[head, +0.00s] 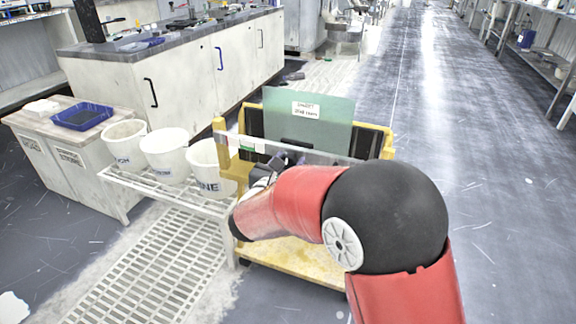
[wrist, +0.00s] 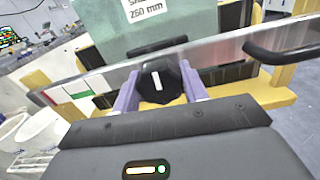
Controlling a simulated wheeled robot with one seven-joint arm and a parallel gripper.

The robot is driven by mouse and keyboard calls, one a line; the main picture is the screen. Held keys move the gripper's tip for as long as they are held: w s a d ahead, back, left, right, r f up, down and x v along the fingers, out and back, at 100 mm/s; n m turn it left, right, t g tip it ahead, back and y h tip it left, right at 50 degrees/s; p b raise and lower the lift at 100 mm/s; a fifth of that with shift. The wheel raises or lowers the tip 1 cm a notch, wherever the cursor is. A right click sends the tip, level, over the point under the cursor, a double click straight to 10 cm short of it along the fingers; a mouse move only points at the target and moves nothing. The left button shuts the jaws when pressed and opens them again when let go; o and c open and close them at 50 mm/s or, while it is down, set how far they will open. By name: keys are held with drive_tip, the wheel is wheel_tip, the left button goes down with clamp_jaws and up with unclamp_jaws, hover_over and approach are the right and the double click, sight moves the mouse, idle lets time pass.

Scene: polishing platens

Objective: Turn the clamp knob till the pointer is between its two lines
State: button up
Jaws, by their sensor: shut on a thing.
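The clamp knob (wrist: 170,88) is black and faceted, with a white pointer stripe (wrist: 155,82) on its face. The stripe stands nearly upright in the wrist view, its top leaning slightly left. The knob sits in front of a metal bar (wrist: 225,52) across a yellow frame. My gripper (wrist: 158,76) is shut on the knob, one purple finger on each side. I cannot make out the two lines around the knob. In the head view my red arm reaches to the bar, and my gripper (head: 286,160) covers the knob there.
A green plate (head: 311,119) with a white label stands behind the bar. A black handle (wrist: 283,54) juts out at the right. A green, white and red strip (wrist: 76,92) is on the bar's left. White buckets (head: 165,152) stand on a rack at left. The right aisle is clear.

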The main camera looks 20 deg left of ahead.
drive_tip(key=m+b, duration=0.2)
drive_tip(key=b, duration=0.2)
drive_tip(key=f+m+b, duration=0.1)
drive_tip(key=m+b, duration=0.1)
drive_tip(key=b, duration=0.2)
drive_tip(key=shift+m+b, duration=0.3)
drive_tip(key=m+b, duration=0.1)
drive_tip(key=b, duration=0.1)
drive_tip(key=m+b, duration=0.2)
drive_tip(key=b, duration=0.1)
drive_tip(key=shift+r, duration=0.25)
drive_tip(key=shift+r+m+b, duration=0.15)
drive_tip(key=shift+m+b, duration=0.45)
drive_tip(key=shift+b, duration=0.3)
drive_tip(key=shift+r, duration=0.1)
drive_tip(key=o, duration=1)
drive_tip(key=shift+s, duration=0.15)
